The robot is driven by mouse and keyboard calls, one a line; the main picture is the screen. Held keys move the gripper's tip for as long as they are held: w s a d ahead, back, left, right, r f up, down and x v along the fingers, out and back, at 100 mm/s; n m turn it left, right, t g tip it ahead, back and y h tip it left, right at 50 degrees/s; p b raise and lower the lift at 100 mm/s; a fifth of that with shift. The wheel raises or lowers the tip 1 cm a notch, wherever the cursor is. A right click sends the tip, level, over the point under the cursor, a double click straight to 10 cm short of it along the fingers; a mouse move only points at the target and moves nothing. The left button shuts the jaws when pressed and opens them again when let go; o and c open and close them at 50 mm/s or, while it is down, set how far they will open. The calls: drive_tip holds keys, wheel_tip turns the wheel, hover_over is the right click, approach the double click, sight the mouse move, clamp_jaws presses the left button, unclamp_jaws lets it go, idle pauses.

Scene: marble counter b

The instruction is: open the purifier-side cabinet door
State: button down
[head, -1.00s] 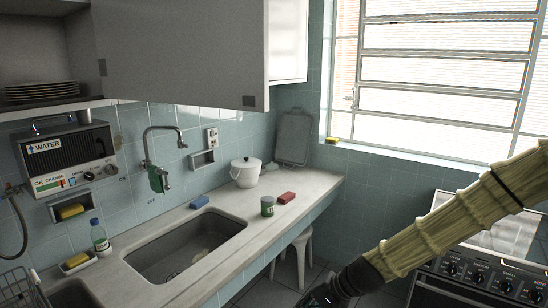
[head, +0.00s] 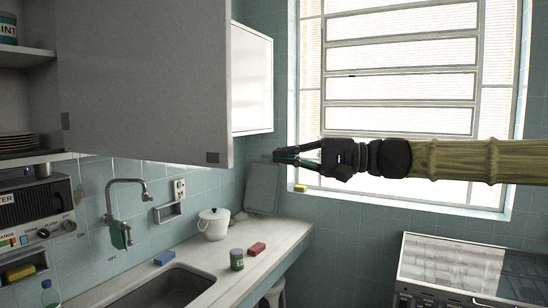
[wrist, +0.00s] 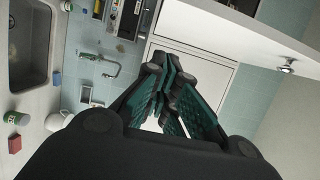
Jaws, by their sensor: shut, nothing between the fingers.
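A large grey cabinet door panel (head: 145,80) hangs above the sink in the head view. To its left, open shelves with plates (head: 16,143) show above the water purifier (head: 36,212). My gripper (head: 277,155) is shut and empty, pointing left, and appears apart from the panel's right edge; the depth between them is unclear. In the wrist view the shut fingers (wrist: 170,85) are in front of a pale cabinet panel (wrist: 205,75). A white panel (wrist: 240,28) with a round metal knob (wrist: 287,66) is at upper right.
A white cabinet part (head: 251,80) shows behind the grey panel. Below are the faucet (head: 125,185), sink (head: 165,290), white pot (head: 213,223), green can (head: 237,259) and red sponge (head: 257,248). The window (head: 400,80) is behind my arm; a stove (head: 455,265) stands at lower right.

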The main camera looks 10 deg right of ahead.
drive_tip(key=a+p, duration=0.4)
drive_tip(key=a, duration=0.6)
drive_tip(key=shift+s+a, duration=0.25)
drive_tip(key=shift+s, duration=0.1)
drive_tip(key=shift+s, duration=0.15)
